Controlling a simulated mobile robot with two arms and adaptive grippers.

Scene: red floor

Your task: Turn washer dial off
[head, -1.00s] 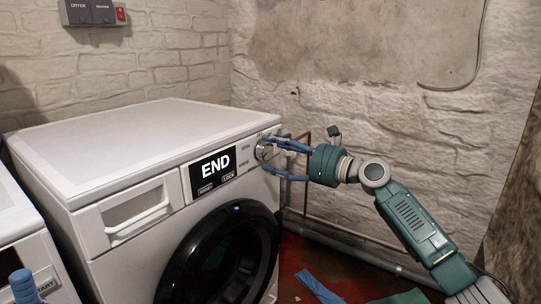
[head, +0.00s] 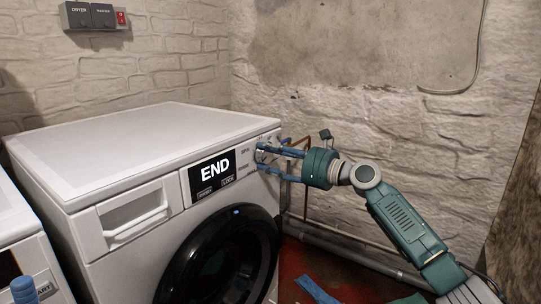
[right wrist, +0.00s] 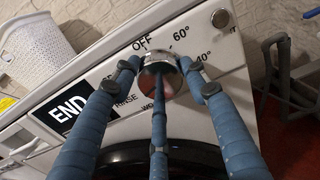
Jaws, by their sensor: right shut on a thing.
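The washer (head: 120,145) is white, with a black round door and a display (head: 212,170) reading END. Its silver dial (right wrist: 172,84) is at the right end of the panel, with OFF, 60° and 40° printed around it. In the head view the fingers mostly cover the dial. My right gripper (head: 259,157) is shut on the dial, and the right wrist view shows its blue fingers (right wrist: 158,68) around the rim. The dial's pointer cannot be made out. A blue fingertip of my left gripper (head: 23,288) shows at the lower left; its jaws are out of frame.
A second white machine (head: 22,240) stands at the left edge. Pipes (head: 330,232) run along the stone wall to the right.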

